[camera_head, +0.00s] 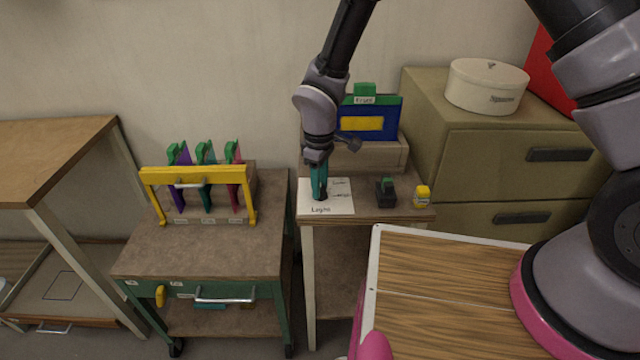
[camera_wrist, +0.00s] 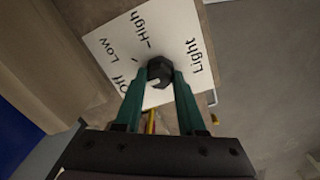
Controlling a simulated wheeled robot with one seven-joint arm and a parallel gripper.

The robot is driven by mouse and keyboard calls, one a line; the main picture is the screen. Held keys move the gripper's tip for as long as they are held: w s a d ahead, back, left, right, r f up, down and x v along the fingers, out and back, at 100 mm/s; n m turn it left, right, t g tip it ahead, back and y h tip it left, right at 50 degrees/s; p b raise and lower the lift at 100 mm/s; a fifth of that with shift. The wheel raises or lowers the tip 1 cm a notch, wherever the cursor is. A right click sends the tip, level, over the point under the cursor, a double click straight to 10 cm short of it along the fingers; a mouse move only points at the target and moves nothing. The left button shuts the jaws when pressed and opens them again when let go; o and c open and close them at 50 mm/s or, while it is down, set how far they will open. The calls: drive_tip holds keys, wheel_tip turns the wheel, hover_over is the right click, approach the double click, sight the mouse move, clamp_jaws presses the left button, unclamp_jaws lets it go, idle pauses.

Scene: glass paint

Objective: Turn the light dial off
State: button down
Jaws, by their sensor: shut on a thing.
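The light dial is a small dark knob (camera_wrist: 160,70) on a white card (camera_wrist: 186,28) marked Light, High, Low and Off. In the head view the card (camera_head: 342,204) lies on a small wooden stand, and the dial (camera_head: 320,196) is mostly hidden by my fingers. My gripper (camera_head: 319,184) reaches down from above with its teal fingers around the knob. In the wrist view my gripper (camera_wrist: 160,88) has one finger on each side of the knob, shut on it. A small white mark shows on the knob's near side; I cannot tell which setting it points to.
Right of the card stand a small black-and-green item (camera_head: 386,192) and a yellow item (camera_head: 422,196). A blue box (camera_head: 385,117) stands behind. Left is a cart (camera_head: 210,248) with a yellow-framed rack (camera_head: 195,176). Right are olive drawers (camera_head: 480,170).

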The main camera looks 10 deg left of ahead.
idle(0.3)
drive_tip(key=c, duration=0.5)
unclamp_jaws()
wheel_tip(320, 180, up, 11)
idle(0.4)
